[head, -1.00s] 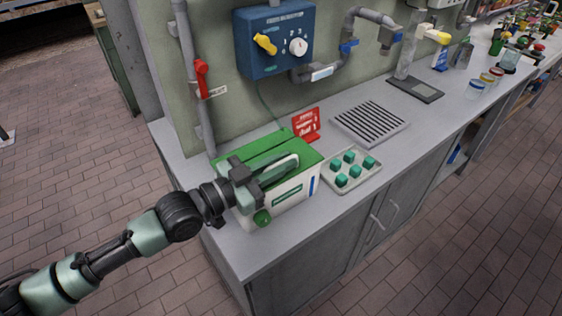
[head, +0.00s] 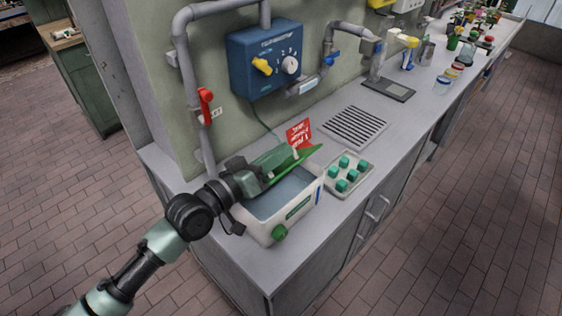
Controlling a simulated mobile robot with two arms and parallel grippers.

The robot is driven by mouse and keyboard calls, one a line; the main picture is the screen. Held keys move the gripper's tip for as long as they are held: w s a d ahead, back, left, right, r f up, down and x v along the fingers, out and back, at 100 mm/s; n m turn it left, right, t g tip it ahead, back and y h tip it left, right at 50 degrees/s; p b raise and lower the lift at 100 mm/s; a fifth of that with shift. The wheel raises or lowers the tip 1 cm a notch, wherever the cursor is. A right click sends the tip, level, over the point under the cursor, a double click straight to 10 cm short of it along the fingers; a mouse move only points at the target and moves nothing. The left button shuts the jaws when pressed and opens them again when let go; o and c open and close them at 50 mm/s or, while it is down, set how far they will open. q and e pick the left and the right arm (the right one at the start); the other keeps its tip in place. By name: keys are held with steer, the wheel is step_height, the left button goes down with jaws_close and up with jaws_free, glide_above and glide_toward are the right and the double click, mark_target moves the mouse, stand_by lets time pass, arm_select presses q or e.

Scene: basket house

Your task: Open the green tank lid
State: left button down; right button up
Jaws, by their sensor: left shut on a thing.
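The white tank (head: 304,204) stands on the near end of the grey counter, with a green knob (head: 279,233) low on its front. Its green lid (head: 309,154) is tilted up toward the wall, and the grey-blue inside of the tank shows. My left gripper (head: 275,165) is above the tank's back part, shut on the green lid; its body hides much of the lid. My right gripper is not in view.
A tray of several green cubes (head: 348,173) stands right of the tank. A red sign (head: 299,133) is behind the lid. A blue control box (head: 266,60) and grey pipes are on the wall. A slotted grate (head: 354,127) lies further right on the counter.

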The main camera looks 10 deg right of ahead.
arm_select(q)
steer(key=w+a+n, duration=0.1)
steer(key=n, duration=0.1)
steer(key=w+a+n+b, duration=0.1)
steer(key=shift+w+r+n, duration=0.2)
steer(key=shift+n, duration=0.2)
steer(key=w+n+b, duration=0.1)
steer(key=w+a+n, duration=0.1)
steer(key=n, duration=0.1)
steer(key=shift+a+f+b, duration=0.1)
steer(key=shift+b, duration=0.3)
steer(key=shift+w+a+f+n, duration=0.15)
steer(key=shift+w+a+n, duration=0.15)
steer(key=shift+n, duration=0.3)
steer(key=shift+w+a+f+n+b, duration=0.15)
steer(key=shift+w+n+b, duration=0.15)
steer(key=shift+n, duration=0.2)
steer(key=c, duration=1.5)
jaws_free()
steer(key=shift+a, duration=0.1)
